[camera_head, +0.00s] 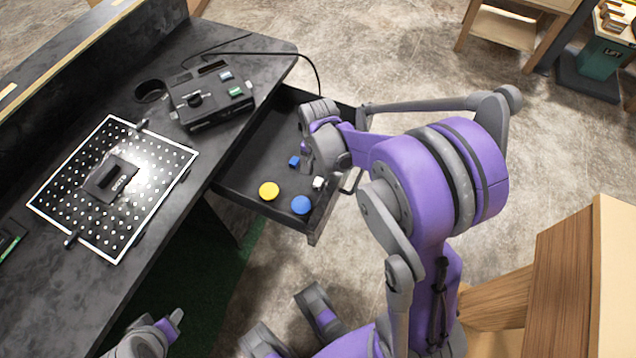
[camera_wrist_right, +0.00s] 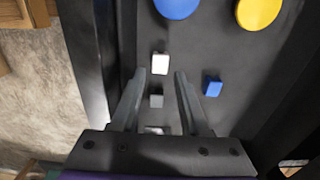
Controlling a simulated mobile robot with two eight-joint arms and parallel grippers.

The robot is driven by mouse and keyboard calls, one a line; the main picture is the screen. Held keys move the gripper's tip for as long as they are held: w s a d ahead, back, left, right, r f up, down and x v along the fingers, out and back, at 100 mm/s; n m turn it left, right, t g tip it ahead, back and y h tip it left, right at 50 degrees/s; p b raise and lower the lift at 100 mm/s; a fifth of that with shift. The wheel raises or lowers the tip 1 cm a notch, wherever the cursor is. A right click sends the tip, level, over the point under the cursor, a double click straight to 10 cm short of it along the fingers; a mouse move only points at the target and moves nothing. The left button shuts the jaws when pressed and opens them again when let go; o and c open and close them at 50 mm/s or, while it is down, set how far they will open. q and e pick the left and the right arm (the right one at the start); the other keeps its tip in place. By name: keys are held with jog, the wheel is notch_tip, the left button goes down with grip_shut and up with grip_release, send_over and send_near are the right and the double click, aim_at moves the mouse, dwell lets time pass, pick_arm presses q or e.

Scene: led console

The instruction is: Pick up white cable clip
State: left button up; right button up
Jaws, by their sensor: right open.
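A small white cable clip (camera_head: 318,183) lies in the open drawer (camera_head: 243,168), near its front right side. In the right wrist view the white clip (camera_wrist_right: 160,63) lies just beyond the fingertips, in line with the gap between them. My right gripper (camera_wrist_right: 159,75) is open, pointing down into the drawer, with nothing held. A grey block (camera_wrist_right: 156,97) shows between its fingers, and a further pale piece (camera_wrist_right: 156,130) sits close to the palm, partly hidden. My left gripper (camera_head: 175,318) is at the lower left of the head view, away from the drawer; its jaw state is unclear.
A blue clip (camera_head: 294,161), a yellow disc (camera_head: 268,190) and a blue disc (camera_head: 300,205) lie in the drawer nearby. Drawer walls stand close around. The desk holds a black console box (camera_head: 210,95) and a perforated panel (camera_head: 75,180). A wooden piece (camera_head: 570,270) stands at right.

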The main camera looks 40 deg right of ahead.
aim_at(319, 180)
notch_tip(319, 180, down, 4)
jog(key=shift+w+d+f+b, duration=0.1)
jog(key=shift+f+b, duration=0.1)
jog(key=shift+b, duration=0.3)
grip_shut()
